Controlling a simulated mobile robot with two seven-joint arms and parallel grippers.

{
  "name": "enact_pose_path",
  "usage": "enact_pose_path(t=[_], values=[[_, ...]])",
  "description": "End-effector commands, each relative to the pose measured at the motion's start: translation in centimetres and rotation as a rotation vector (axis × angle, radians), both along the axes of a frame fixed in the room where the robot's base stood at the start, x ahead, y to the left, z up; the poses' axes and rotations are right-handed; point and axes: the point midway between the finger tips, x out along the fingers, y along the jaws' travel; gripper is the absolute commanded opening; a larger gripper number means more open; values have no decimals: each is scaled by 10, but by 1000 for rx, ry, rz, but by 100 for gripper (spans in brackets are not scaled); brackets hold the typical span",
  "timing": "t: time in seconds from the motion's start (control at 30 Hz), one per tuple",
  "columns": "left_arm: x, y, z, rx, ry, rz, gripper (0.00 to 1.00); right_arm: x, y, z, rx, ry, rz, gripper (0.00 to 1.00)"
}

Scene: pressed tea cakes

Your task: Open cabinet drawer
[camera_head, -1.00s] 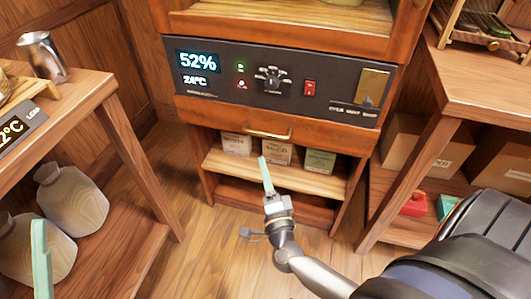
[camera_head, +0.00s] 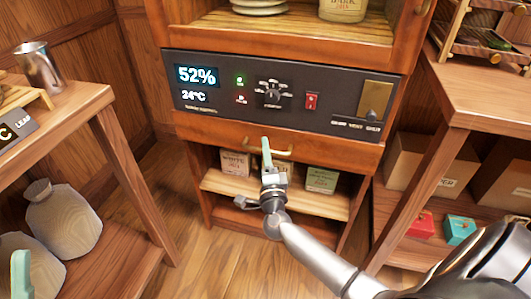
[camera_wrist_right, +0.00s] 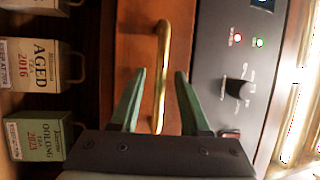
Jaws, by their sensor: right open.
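The cabinet drawer (camera_head: 212,125) is a reddish wooden front below the black control panel, and looks closed. Its brass bar handle (camera_head: 284,154) is at the middle of the front. My right gripper (camera_head: 267,148) is open in front of the handle and covers part of it. In the right wrist view the handle (camera_wrist_right: 163,60) runs upright between the two green fingertips, apparently touching neither. The open right gripper (camera_wrist_right: 160,76) holds nothing. My left gripper (camera_head: 21,272) shows only as a green finger at the lower left edge.
The control panel (camera_head: 215,104) has a knob and a red switch. Tea boxes (camera_head: 321,180) stand on the shelf below the drawer. A wooden table (camera_head: 88,98) is at left, a wooden shelf unit (camera_head: 480,95) at right. Floor shows between them.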

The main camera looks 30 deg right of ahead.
Motion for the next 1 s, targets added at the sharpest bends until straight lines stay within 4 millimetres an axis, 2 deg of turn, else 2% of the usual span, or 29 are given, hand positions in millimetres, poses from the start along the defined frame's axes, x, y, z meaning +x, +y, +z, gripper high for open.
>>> enact_pose_path(t=[0.37, 0.77, 1.0], values=[[0, 0, -1, -2, 3, -2, 50, 5, -3, 1, 0, 0, 0, 45], [0, 0, -1, 0, 3, -2, 50, 5, -2, 1, 0, 0, 1, 0], [0, 0, -1, 1, 3, -2, 50, 4, -2, 1, 0, 0, 1, 0]])
